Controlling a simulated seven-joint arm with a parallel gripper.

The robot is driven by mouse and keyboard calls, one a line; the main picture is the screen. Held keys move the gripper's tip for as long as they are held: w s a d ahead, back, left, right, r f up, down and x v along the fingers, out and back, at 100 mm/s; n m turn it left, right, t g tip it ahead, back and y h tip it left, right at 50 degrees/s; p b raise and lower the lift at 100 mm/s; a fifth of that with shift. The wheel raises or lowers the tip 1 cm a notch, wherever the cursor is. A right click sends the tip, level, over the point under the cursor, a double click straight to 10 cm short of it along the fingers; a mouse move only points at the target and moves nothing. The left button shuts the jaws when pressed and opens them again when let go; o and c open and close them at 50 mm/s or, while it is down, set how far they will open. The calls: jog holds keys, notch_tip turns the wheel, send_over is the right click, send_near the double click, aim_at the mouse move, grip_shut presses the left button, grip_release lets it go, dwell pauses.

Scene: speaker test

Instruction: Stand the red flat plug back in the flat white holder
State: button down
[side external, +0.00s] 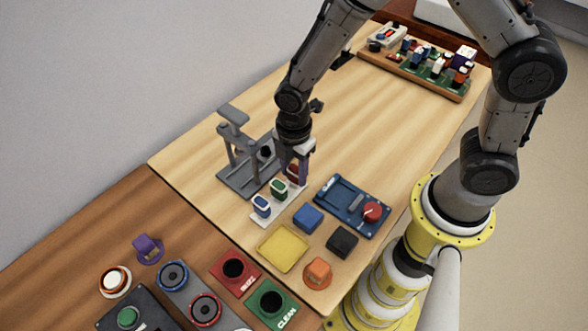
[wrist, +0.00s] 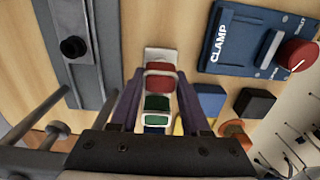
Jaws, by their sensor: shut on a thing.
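My gripper (side external: 293,165) points down at the far end of the flat white holder (side external: 289,217). It is shut on the red flat plug (side external: 294,174), whose top shows between the fingers. In the wrist view the red plug (wrist: 160,80) lies between the two purple fingers, in line with the holder's row, and the holder's white end (wrist: 158,54) shows beyond it. I cannot tell whether its foot is seated in the holder. A green plug (side external: 279,188) and a blue plug (side external: 261,205) stand in the holder.
A grey clamp stand (side external: 240,180) is close on the left of my gripper. A blue clamp board (side external: 345,205) with a red knob lies to the right.

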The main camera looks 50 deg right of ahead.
jog(key=shift+f, duration=0.15)
jog(key=shift+c, duration=1.5)
grip_release()
jog(key=shift+r, duration=3.75)
